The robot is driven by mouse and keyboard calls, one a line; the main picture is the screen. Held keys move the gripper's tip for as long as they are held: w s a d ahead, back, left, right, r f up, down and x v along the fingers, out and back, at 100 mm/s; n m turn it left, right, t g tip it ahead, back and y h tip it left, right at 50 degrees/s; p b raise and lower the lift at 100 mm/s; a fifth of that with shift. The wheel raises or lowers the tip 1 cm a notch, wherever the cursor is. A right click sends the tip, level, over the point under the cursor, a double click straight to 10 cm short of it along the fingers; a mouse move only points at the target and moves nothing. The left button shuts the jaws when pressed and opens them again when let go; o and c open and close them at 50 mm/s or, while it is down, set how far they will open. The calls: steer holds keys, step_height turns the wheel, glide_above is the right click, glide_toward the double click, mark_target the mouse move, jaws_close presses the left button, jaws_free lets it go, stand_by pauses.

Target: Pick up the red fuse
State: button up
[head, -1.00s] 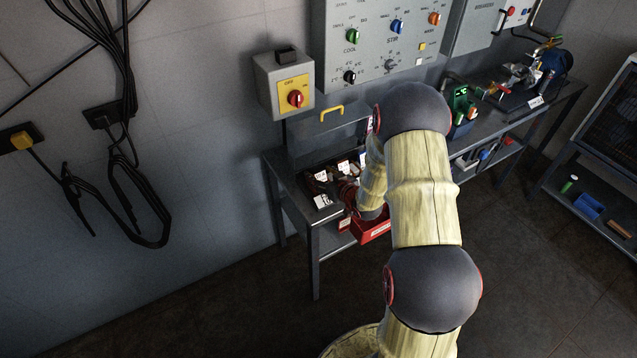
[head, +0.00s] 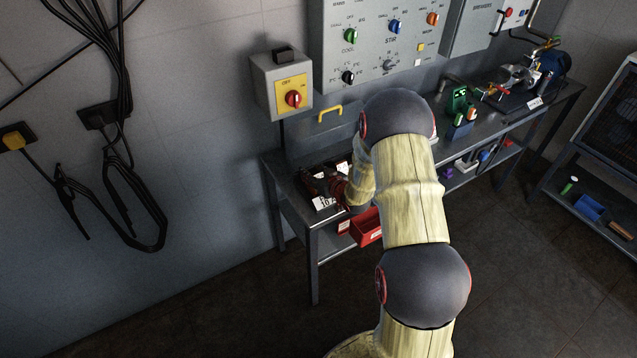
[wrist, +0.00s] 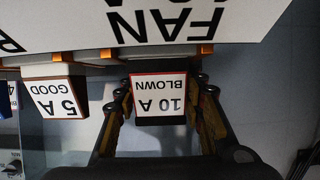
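In the wrist view, a block fuse with a red-edged white face (wrist: 160,96) reads "10 A BLOWN", upside down. My gripper (wrist: 160,88) has one finger on each side of it; the fingers look apart, with a narrow gap at least on the right. I cannot tell whether the left finger touches it. Another fuse with a brown-orange edge (wrist: 54,97), reading "5 A GOOD", sits to the left, outside the fingers. In the head view, my gripper (head: 320,183) is small and dark over the left end of the bench, where it hides the fuse.
A large white label (wrist: 150,22) reading "FAN 10 A" fills the top of the wrist view. A red bin (head: 367,229) is below the bench's left end (head: 285,185). A yellow handle (head: 330,112) and a switch box with a red knob (head: 292,98) are behind.

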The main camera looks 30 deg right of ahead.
steer(key=c, duration=0.9)
